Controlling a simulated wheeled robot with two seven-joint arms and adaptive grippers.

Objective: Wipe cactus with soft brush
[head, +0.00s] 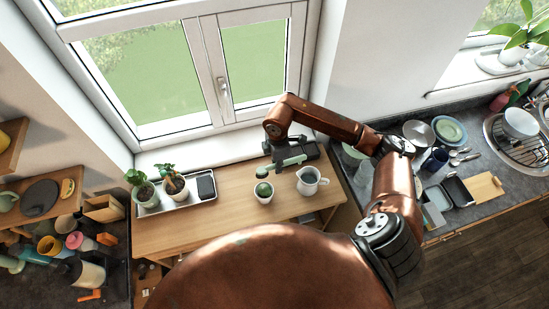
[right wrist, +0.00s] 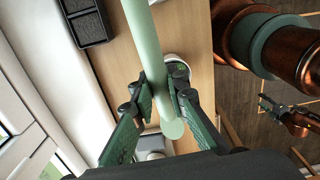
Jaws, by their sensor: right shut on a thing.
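A small round green cactus (head: 263,188) sits in a white pot on the wooden table (head: 225,220). My right gripper (head: 279,163) is shut on the pale green handle of the soft brush (head: 293,160), above and behind the cactus. One end of the brush hangs over the back of the pot; I cannot tell whether it touches the cactus. In the right wrist view the handle (right wrist: 146,50) runs between the fingers of the right gripper (right wrist: 163,105). What seems to be my left gripper (right wrist: 268,106) shows at the right there, its jaws unclear.
A white pitcher (head: 308,181) stands close to the right of the cactus. A metal tray (head: 208,197) with two potted plants and a dark object is at the left. The window is behind the table. A counter with dishes is at the right. The front of the table is clear.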

